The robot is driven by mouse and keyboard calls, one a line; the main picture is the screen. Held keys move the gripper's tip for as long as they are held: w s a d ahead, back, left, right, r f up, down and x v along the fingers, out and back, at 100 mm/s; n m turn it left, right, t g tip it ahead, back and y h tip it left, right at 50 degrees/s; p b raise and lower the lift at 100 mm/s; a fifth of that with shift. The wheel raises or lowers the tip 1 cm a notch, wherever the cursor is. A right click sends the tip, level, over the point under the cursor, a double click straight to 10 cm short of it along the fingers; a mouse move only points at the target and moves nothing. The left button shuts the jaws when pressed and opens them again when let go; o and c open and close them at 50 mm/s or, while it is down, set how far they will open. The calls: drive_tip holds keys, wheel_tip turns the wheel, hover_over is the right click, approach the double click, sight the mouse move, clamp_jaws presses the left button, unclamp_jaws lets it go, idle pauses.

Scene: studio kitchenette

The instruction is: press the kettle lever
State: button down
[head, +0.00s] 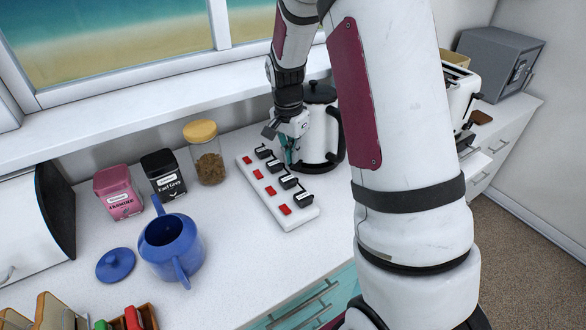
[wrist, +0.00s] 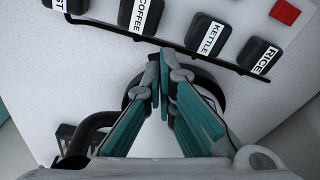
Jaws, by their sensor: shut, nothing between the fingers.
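A white switch panel (head: 262,190) lies on the counter with a row of black levers and red buttons. In the wrist view the levers carry labels, and the kettle lever (wrist: 208,36) sits between the coffee lever (wrist: 141,15) and the rice lever (wrist: 260,56). My gripper (wrist: 159,58) is shut and empty, its teal fingertips together beside the lever row, just short of the gap between the coffee and kettle levers. I cannot tell whether it touches anything. In the head view my gripper (head: 289,162) is over the panel's right side, partly hiding the levers.
A white kettle (head: 317,135) with a black lid stands close behind my gripper. A glass jar (head: 208,165), a black tin (head: 163,175) and a pink tin (head: 117,193) stand left of the panel. A blue pot (head: 165,250) is at front left. Counter between pot and panel is clear.

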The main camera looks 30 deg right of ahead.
drive_tip(key=shift+d+f, duration=0.1)
drive_tip(key=shift+f, duration=0.85)
